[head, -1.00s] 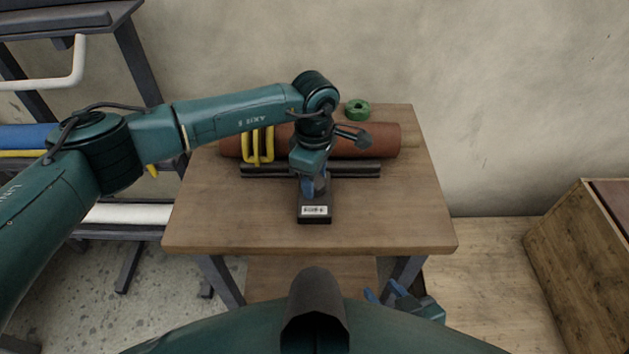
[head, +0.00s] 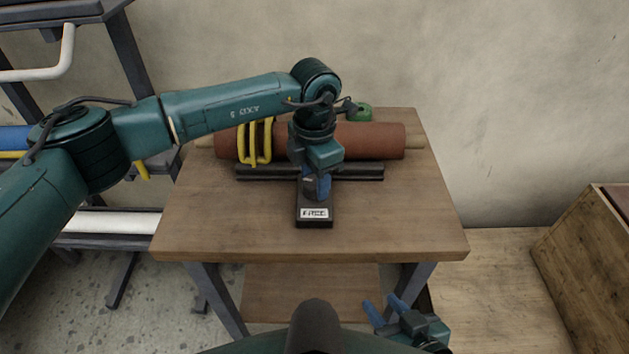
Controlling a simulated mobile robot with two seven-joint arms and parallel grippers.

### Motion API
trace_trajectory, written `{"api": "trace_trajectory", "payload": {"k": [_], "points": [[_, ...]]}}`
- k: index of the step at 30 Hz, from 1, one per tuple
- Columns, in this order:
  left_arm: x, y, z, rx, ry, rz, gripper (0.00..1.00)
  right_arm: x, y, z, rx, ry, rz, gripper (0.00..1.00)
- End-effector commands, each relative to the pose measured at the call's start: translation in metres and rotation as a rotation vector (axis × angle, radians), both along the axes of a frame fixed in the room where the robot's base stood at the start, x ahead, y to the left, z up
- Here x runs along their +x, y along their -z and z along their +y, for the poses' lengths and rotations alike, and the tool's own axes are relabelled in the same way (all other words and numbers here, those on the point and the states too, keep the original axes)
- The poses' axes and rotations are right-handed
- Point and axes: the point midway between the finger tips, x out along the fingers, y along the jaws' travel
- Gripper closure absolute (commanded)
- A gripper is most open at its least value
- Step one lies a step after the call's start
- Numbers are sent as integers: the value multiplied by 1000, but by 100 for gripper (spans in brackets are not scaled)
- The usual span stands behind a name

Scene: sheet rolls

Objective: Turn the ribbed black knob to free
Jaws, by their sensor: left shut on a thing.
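A black block with a white label (head: 315,213) lies on the wooden table, its long side running toward the back. My left gripper (head: 316,188) points down onto the middle of this block, its blue fingers shut.
A red-brown roll (head: 370,140) lies across the back of the wooden table (head: 400,205), behind a dark rail (head: 265,173). A yellow looped frame (head: 243,144) sits over the roll. A green ring (head: 362,113) lies behind it. A wooden crate (head: 575,245) stands at right.

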Motion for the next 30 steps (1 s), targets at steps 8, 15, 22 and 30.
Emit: {"api": "trace_trajectory", "payload": {"k": [8,15,22,30], "points": [[0,1,0,1,-263,-1,80,1,5,1,21,4,-10,64],[1,1,0,0,-490,-2,80,-3,6,-2,19,11,-26,64],[1,0,0,0,-708,-2,80,-2,3,-5,16,18,-59,64],[0,0,0,0,-965,0,80,-5,2,-9,13,27,-78,64]]}}
